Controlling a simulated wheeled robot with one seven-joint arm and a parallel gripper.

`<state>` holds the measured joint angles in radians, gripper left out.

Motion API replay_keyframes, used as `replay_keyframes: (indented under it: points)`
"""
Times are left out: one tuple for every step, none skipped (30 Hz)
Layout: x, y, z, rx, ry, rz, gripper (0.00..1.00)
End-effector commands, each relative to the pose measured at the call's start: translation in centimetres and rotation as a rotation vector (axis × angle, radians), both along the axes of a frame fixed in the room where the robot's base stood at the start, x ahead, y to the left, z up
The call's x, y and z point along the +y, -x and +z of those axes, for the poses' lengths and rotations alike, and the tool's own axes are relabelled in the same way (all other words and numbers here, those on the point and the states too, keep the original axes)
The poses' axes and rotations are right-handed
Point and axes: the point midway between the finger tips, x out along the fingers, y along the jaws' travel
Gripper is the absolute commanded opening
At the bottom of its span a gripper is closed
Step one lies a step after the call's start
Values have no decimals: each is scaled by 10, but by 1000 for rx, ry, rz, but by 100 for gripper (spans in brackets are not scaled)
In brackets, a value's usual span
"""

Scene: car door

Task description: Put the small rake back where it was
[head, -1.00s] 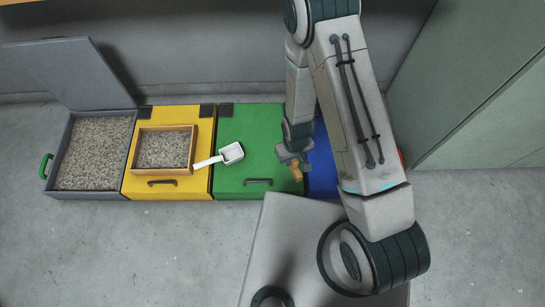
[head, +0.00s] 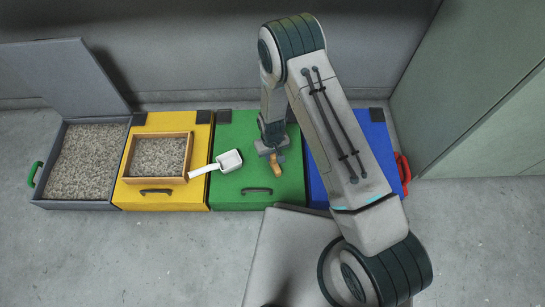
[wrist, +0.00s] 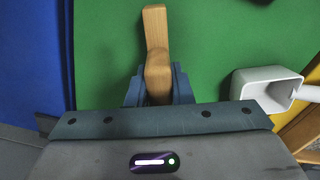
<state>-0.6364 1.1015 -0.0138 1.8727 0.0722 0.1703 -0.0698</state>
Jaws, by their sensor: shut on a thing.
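The small rake shows as a light wooden piece (wrist: 156,45) in the wrist view and as a small tan piece (head: 277,166) in the head view. My gripper (wrist: 158,88) is shut on it, with a blue-grey finger on each side. In the head view my gripper (head: 270,149) is over the green lid (head: 232,188), right of the white scoop. The rake's tines are not clearly visible. I cannot tell whether the rake touches the lid.
A white scoop (head: 229,161) lies on the green lid, its handle reaching toward a wooden gravel tray (head: 130,157) on the yellow lid (head: 190,198). An open grey box (head: 122,135) of gravel is at far left. A blue lid (head: 380,150) is right, near a green cabinet (head: 470,90).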

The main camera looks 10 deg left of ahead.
Motion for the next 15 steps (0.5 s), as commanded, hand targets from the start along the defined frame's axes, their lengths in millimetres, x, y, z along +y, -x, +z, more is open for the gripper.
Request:
replay_keyframes:
  points:
    - [0,0,-8,-1,-1,0,0]
    - [0,-1,-9,-1,-1,0,0]
    - [0,-1,-8,-2,-1,0,0]
    - [0,-1,-7,-2,-2,0,0]
    - [0,-1,-7,-2,-2,0,0]
    - [0,-1,-7,-2,-1,0,0]
    - [0,-1,-7,-2,-1,0,0]
    - [0,-1,-7,-2,-1,0,0]
    - [0,-1,-7,-2,-1,0,0]
    - [0,-1,-8,-2,-1,0,0]
    - [0,-1,-9,-2,-1,0,0]
    - [0,-1,-11,-2,-1,0,0]
    - [0,-1,-11,-2,-1,0,23]
    - [0,-1,-10,-2,-1,0,31]
    - [0,-1,-10,-2,-1,0,42]
